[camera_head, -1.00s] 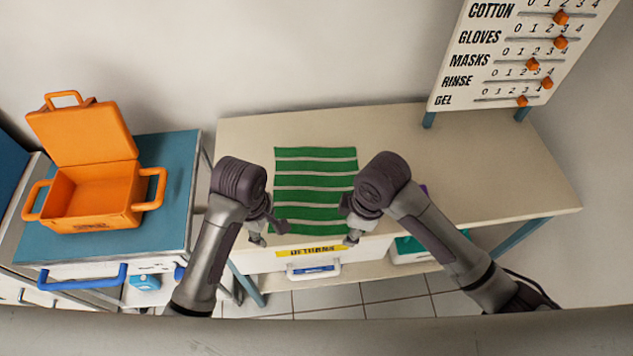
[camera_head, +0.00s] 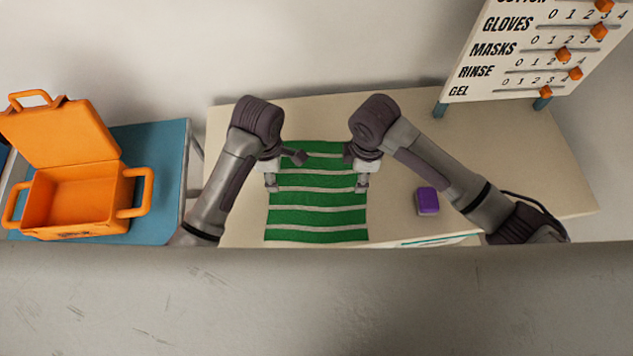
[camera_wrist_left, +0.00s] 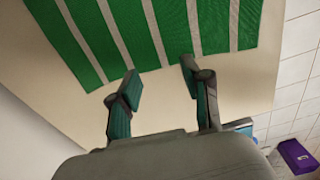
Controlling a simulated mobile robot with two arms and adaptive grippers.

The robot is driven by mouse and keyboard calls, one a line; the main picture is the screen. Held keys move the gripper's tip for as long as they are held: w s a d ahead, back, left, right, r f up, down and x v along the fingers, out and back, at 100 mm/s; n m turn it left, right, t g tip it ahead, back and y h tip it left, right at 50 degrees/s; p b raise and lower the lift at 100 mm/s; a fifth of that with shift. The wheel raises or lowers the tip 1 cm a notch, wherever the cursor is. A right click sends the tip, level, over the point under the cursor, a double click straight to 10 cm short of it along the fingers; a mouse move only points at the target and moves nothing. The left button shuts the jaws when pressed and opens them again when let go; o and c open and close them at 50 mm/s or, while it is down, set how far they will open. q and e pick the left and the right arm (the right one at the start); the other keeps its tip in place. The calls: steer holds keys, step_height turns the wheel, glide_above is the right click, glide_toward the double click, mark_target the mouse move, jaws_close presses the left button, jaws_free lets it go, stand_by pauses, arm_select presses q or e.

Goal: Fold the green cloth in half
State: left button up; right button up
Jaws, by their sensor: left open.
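The green cloth (camera_head: 318,208) with pale stripes lies flat and unfolded on the cream table. My left gripper (camera_head: 270,186) is at the cloth's left edge, about halfway along it in the head view. In the left wrist view the left gripper (camera_wrist_left: 160,90) is open and empty, its fingertips at the edge of the cloth (camera_wrist_left: 125,35). My right gripper (camera_head: 362,186) is at the cloth's right edge, level with the left one. Its jaw state is too small to tell. The arms hide part of the cloth's far corners.
A purple box (camera_head: 427,201) stands on the table (camera_head: 540,170) right of the cloth. An open orange case (camera_head: 75,200) sits on a blue-topped cart (camera_head: 160,150) at left. A board with orange sliders (camera_head: 535,50) stands at the back right.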

arm_select(q)
step_height(320, 180, down, 4)
steer(key=shift+w, duration=0.15)
arm_select(e)
step_height(320, 180, down, 4)
steer(key=shift+w, duration=0.15)
arm_select(q)
steer(key=shift+f+b, duration=0.3)
steer(key=shift+f, duration=0.05)
arm_select(e)
steer(key=shift+f, duration=0.3)
arm_select(q)
steer(key=shift+r, duration=0.1)
steer(key=shift+c, duration=0.3)
arm_select(e)
steer(key=shift+c, duration=0.3)
